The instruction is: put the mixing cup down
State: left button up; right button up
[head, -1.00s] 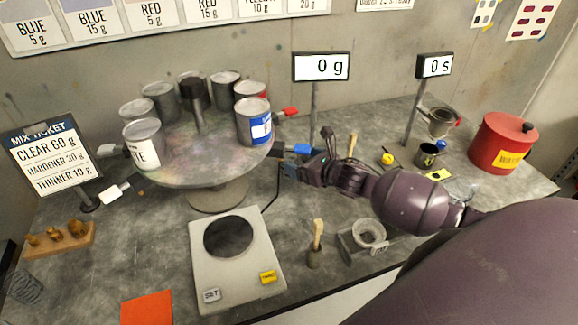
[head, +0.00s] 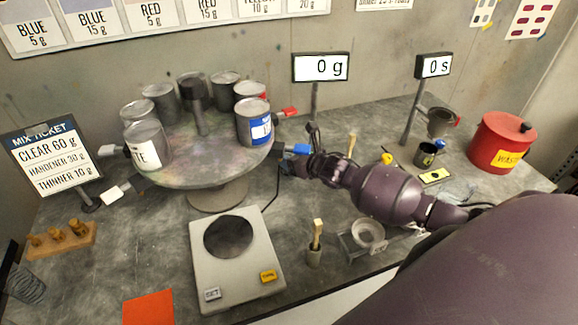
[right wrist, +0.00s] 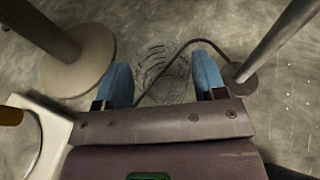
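The mixing cup (right wrist: 163,74) looks like a clear cup with fine dark markings, seen in the right wrist view. It stands between the two blue fingers of my right gripper (right wrist: 163,82). In the head view my right gripper (head: 292,160) is low over the bench, just right of the turntable; the cup cannot be made out there. The cup's base is not clear enough to tell whether it rests on the bench. My left gripper is not in view.
The round turntable (head: 172,175) with several cans stands left of my gripper. The scale (head: 238,285) is in front. The grey 0 g display (head: 321,68) is on a post behind. A brush holder (head: 314,257) and a red waste can (head: 503,143) are to the right.

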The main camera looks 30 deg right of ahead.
jog(key=c, duration=0.8)
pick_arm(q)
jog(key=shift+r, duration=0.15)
pick_arm(e)
jog(key=shift+o, duration=0.2)
pick_arm(q)
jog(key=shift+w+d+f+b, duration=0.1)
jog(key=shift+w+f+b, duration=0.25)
jog(key=shift+b, duration=0.3)
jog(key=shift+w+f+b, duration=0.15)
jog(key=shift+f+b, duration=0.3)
jog(key=shift+b, duration=0.2)
pick_arm(e)
jog(key=f+v, duration=0.1)
jog(key=v, duration=1.7)
jog(key=shift+s+f, duration=0.35)
jog(key=shift+s, duration=0.05)
jog(key=shift+d, duration=0.1)
